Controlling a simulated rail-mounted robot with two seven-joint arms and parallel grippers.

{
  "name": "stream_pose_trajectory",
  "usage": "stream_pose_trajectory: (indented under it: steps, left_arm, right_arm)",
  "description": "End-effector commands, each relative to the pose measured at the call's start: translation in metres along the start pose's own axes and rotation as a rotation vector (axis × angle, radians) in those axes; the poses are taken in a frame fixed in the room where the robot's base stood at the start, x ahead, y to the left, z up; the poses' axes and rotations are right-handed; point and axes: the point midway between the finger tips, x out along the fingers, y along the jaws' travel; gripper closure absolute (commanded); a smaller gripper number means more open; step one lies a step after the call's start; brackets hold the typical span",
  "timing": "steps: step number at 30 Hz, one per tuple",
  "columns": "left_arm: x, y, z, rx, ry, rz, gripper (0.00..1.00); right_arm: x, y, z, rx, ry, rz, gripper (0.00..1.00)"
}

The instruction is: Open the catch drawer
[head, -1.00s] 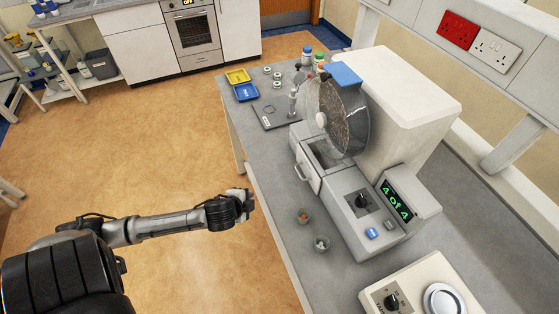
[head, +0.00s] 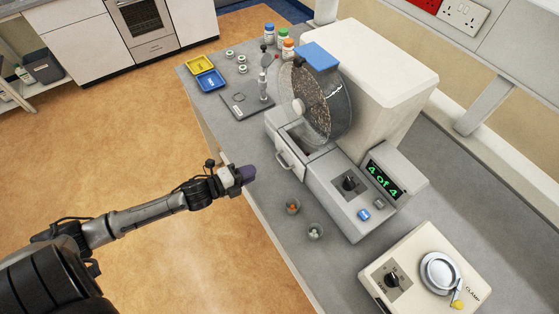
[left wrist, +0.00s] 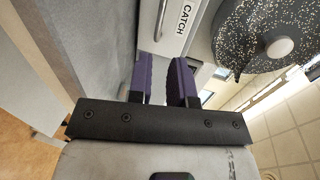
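The catch drawer (head: 292,157) is a pale grey front with a bar handle (head: 283,160), low on the machine under the clear drum (head: 322,102). Its face with the word CATCH shows at the top of the left wrist view (left wrist: 181,22). It looks shut, with no visible gap. My left gripper (head: 248,174) is left of the handle, apart from it, over the bench's near edge. In the left wrist view its two purple fingers (left wrist: 161,80) stand apart with nothing between them, and point toward the drawer front. My right gripper is not in view.
Two small cups of tablets (head: 292,207) (head: 314,232) stand on the bench in front of the machine. A control panel reads 4 of 4 (head: 382,180). Yellow and blue trays (head: 201,64) (head: 210,80) and bottles (head: 283,38) are farther back. A clamp device (head: 425,275) is at lower right.

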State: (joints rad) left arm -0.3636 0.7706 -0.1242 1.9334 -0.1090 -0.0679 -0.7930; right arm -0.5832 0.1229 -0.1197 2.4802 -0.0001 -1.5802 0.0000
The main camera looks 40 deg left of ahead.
Motion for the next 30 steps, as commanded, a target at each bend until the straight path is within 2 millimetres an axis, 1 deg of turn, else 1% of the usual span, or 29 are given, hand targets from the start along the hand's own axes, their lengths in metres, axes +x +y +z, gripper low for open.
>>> stream_pose_trajectory:
  steps: [1,6,15,22,30]
  left_arm:
    - [0.009,-0.001,0.001,0.001,-0.001,-0.003,0.81]
    - [0.037,-0.002,0.001,0.0,-0.001,-0.003,0.81]
    - [0.083,-0.001,0.001,-0.002,-0.002,-0.002,0.81]
    - [0.106,0.0,0.0,-0.002,-0.001,0.0,0.81]
    - [0.116,0.0,0.0,-0.002,-0.001,0.001,0.81]
  right_arm:
    - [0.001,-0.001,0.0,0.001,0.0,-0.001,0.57]
    - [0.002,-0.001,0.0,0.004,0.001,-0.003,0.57]
    - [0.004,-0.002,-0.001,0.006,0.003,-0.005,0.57]
    - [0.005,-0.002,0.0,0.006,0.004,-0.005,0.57]
    - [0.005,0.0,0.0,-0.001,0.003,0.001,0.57]
